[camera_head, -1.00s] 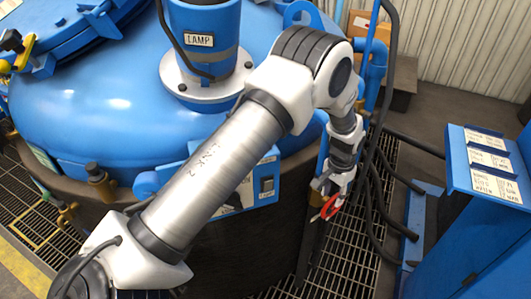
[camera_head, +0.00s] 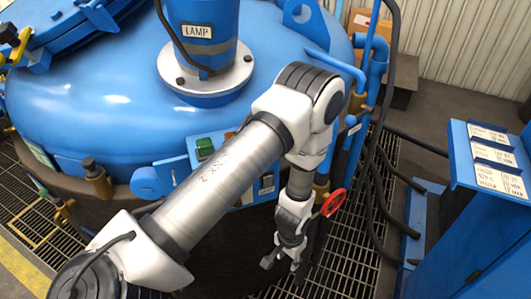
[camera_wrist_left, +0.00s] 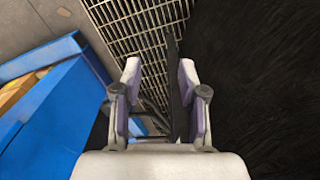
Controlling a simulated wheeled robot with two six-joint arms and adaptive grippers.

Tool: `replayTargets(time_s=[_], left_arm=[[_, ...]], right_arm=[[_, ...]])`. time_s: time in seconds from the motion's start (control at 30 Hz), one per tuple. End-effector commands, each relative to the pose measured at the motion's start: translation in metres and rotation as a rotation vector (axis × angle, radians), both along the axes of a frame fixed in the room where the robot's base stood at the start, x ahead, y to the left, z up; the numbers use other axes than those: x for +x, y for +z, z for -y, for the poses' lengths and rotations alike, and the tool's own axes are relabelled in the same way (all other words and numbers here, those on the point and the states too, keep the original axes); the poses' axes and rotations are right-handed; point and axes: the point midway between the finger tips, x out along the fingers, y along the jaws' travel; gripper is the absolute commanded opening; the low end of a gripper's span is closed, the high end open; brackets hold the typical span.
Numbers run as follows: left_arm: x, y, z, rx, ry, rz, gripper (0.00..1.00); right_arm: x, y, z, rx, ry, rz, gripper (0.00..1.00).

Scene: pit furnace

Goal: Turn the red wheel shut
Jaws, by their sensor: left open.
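The red wheel (camera_head: 333,202) is a small red ring with spokes on the pipework at the right side of the blue furnace, in the head view. My left gripper (camera_head: 281,266) hangs below and to the left of the wheel, apart from it, and points down past the dark furnace wall. In the left wrist view its two fingers (camera_wrist_left: 159,100) stand apart with nothing between them. The wheel does not show in the left wrist view. My right gripper is in neither view.
The blue furnace (camera_head: 90,110) with its lamp column (camera_head: 205,45) fills the left and middle. Blue pipes (camera_head: 373,70) and black hoses (camera_head: 372,190) run right of the wheel. A blue cabinet (camera_head: 470,230) stands at the right. Metal grating (camera_head: 350,260) lies below.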

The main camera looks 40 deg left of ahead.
Motion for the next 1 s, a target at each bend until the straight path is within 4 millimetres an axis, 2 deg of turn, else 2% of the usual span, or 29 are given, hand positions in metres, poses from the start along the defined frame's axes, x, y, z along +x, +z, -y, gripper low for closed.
replayTargets(time_s=[0.2, 0.4, 0.6, 0.93, 1.0], left_arm=[[-0.053, -0.016, -0.001, -0.002, 0.029, -0.005, 0.42], [-0.087, -0.020, -0.002, -0.002, 0.049, -0.003, 0.42], [-0.097, -0.020, -0.002, -0.002, 0.056, 0.000, 0.42], [-0.096, -0.020, -0.002, -0.002, 0.055, 0.001, 0.42], [-0.088, -0.025, -0.001, -0.003, 0.050, 0.026, 0.42]], right_arm=[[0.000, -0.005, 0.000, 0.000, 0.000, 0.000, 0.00], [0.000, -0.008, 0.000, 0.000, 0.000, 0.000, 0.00], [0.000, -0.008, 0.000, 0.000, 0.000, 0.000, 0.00], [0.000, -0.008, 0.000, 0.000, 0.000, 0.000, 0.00], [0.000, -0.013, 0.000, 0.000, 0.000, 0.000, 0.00]])
